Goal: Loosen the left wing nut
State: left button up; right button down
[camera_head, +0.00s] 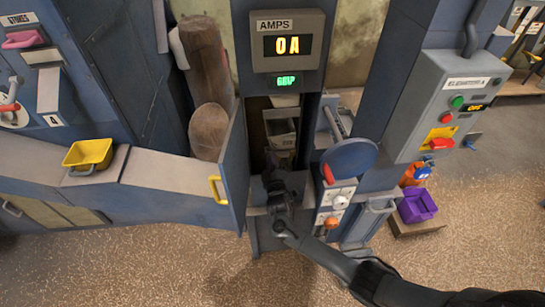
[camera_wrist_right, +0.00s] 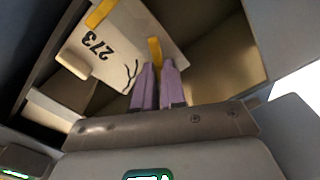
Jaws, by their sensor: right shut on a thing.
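My right gripper (camera_head: 274,172) reaches into the open doorway of the tall blue cabinet, in front of a pale grey bucket (camera_head: 281,128). In the right wrist view the bucket (camera_wrist_right: 120,48) is marked "273" and has two yellow tabs, which look like the wing nuts. The purple fingertips (camera_wrist_right: 157,75) are shut on the lower end of one yellow wing nut (camera_wrist_right: 155,50). The other yellow piece (camera_wrist_right: 98,14) is apart from the fingers, at upper left. Which one is the left nut I cannot tell. My left gripper is out of view.
A blue door (camera_head: 233,165) with a yellow handle stands open left of the doorway. A round blue disc (camera_head: 349,158) and a knob panel (camera_head: 335,205) are close on the right. An AMPS display (camera_head: 288,45) hangs above. A yellow bin (camera_head: 89,155) sits on the left ledge.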

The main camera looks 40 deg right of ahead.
jog(key=shift+a+f+n+p, duration=0.15)
jog(key=shift+n+p, duration=0.85)
jog(key=shift+n, duration=1.5)
jog(key=shift+f, duration=0.1)
jog(key=c, duration=1.2)
grip_release()
jog(key=shift+w, duration=0.1)
jog(key=p+v, duration=0.1)
jog(key=v, duration=0.9)
jog(key=shift+s+p, duration=0.4)
